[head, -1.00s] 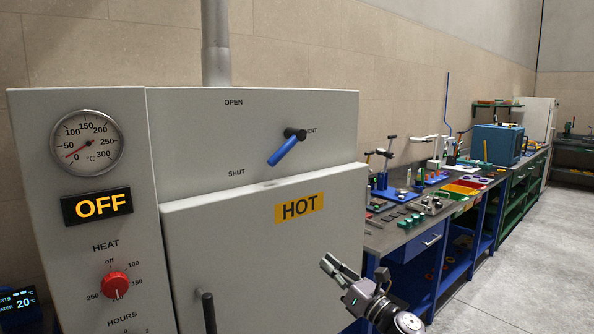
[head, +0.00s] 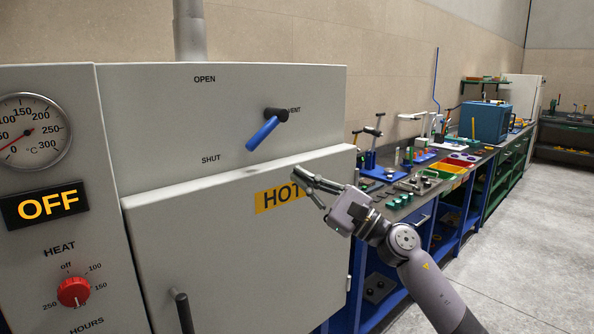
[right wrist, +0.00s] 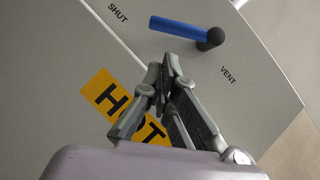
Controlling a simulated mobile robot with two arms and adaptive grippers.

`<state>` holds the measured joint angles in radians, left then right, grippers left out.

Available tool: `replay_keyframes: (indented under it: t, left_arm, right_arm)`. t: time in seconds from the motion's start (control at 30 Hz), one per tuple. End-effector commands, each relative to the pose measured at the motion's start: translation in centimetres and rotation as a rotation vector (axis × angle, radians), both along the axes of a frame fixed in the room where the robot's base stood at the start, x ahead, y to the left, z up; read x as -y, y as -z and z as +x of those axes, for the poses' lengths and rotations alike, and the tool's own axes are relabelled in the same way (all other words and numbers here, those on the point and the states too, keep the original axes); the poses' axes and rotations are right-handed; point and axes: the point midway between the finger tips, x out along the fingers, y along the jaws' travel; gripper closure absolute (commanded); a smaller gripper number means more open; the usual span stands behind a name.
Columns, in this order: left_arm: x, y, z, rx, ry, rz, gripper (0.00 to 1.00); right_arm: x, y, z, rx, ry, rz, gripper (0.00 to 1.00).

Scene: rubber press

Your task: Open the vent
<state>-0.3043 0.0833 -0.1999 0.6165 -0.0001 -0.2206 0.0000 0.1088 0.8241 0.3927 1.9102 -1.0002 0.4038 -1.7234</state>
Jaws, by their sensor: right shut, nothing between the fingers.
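The vent lever is a blue handle (head: 262,133) on a black pivot knob (head: 276,115) on the upper front of the grey oven (head: 150,110). The handle slopes down and left, toward the SHUT label, with OPEN above. In the right wrist view the blue handle (right wrist: 178,27) lies beyond my fingertips. My right gripper (head: 297,174) is shut and empty, in front of the HOT label, below and right of the handle and apart from it. It also shows in the right wrist view (right wrist: 166,62). My left gripper is not in view.
The oven door (head: 240,240) has a yellow HOT label (head: 278,197) and a dark door handle (head: 183,310). A gauge (head: 32,132), an OFF display (head: 46,205) and a red knob (head: 73,291) are at left. A cluttered workbench (head: 400,200) stands to the right.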

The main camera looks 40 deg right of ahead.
Motion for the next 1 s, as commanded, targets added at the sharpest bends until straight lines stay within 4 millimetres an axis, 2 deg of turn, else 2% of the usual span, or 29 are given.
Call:
replay_keyframes:
  t: [0.03,0.1,0.4,0.6,1.0]
  left_arm:
    - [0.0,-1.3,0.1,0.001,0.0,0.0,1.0]
    - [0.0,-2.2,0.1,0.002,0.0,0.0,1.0]
    - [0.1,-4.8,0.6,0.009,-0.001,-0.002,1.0]
    - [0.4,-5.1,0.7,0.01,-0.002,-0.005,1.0]
    - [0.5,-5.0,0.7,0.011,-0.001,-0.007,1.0]
  right_arm:
    - [-0.4,-1.3,0.8,0.003,-0.001,0.0,1.0]
    - [-0.9,-1.9,1.9,0.003,-0.001,0.001,1.0]
    - [-2.6,-3.5,5.7,0.001,-0.001,0.002,1.0]
    - [-2.9,-3.5,6.5,0.0,0.0,0.0,1.0]
    - [-3.0,-3.5,6.6,0.0,-0.001,0.015,1.0]
